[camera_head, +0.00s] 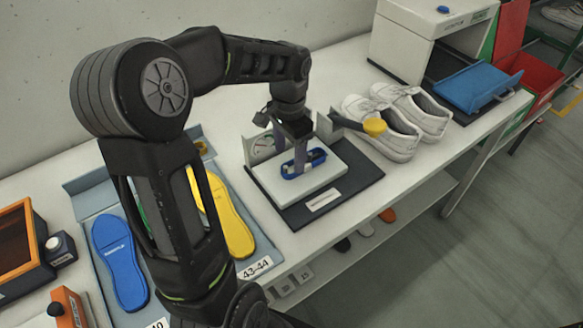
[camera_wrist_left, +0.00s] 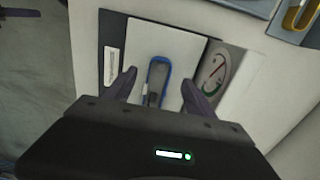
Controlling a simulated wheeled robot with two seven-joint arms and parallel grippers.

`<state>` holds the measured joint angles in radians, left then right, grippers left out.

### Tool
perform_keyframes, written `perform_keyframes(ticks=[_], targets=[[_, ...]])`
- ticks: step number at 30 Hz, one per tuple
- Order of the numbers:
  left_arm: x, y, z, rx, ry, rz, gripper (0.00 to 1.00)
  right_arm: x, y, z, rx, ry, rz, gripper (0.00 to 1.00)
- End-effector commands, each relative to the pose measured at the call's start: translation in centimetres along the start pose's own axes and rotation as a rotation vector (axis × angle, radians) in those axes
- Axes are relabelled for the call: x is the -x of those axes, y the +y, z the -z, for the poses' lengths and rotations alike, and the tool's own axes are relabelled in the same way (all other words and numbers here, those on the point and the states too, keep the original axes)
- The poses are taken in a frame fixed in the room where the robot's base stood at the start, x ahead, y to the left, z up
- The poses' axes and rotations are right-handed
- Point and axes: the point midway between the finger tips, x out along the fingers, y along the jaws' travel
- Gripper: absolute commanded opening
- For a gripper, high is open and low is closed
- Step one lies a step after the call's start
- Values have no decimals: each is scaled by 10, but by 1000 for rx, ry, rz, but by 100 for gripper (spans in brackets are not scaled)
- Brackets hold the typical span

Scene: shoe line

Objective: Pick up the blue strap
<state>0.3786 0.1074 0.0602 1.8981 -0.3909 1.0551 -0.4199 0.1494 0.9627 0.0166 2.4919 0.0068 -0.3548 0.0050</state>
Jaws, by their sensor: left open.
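The blue strap (camera_head: 317,156) is a small blue loop lying on a white plate (camera_head: 323,179) on a dark base with a dial gauge beside it. It also shows in the left wrist view (camera_wrist_left: 151,76), where the near part is partly hidden by the gripper body. My left gripper (camera_head: 290,160) points down over the strap. In the left wrist view its two fingers (camera_wrist_left: 157,87) are apart, one on each side of the strap, with gaps between them and it. I cannot tell how high the fingertips are above the plate.
A yellow-tipped lever (camera_head: 375,127) sticks out right of the plate. White shoes (camera_head: 384,128) stand behind it. Blue (camera_head: 121,258) and yellow (camera_head: 232,226) insoles lie in trays at left. A blue tray (camera_head: 470,88) sits at the far right by a white machine.

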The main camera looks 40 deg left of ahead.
Motion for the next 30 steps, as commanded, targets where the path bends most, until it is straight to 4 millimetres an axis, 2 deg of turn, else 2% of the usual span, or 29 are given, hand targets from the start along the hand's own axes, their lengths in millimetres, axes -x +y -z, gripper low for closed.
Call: perform_keyframes(ticks=[4, 9, 28, 30], targets=[[-20, 1, 1, 0, -6, -4, 64, 10, -3, -1, -2, -2, -3, 36], [-41, 1, 1, 0, -4, -2, 64, 11, -3, -2, -3, -3, -4, 36], [-43, 1, 2, 0, -1, 0, 64, 11, -3, -2, -3, -3, -4, 36], [-43, 1, 2, 0, -1, 0, 58, 11, -3, -2, -3, -3, -4, 36]])
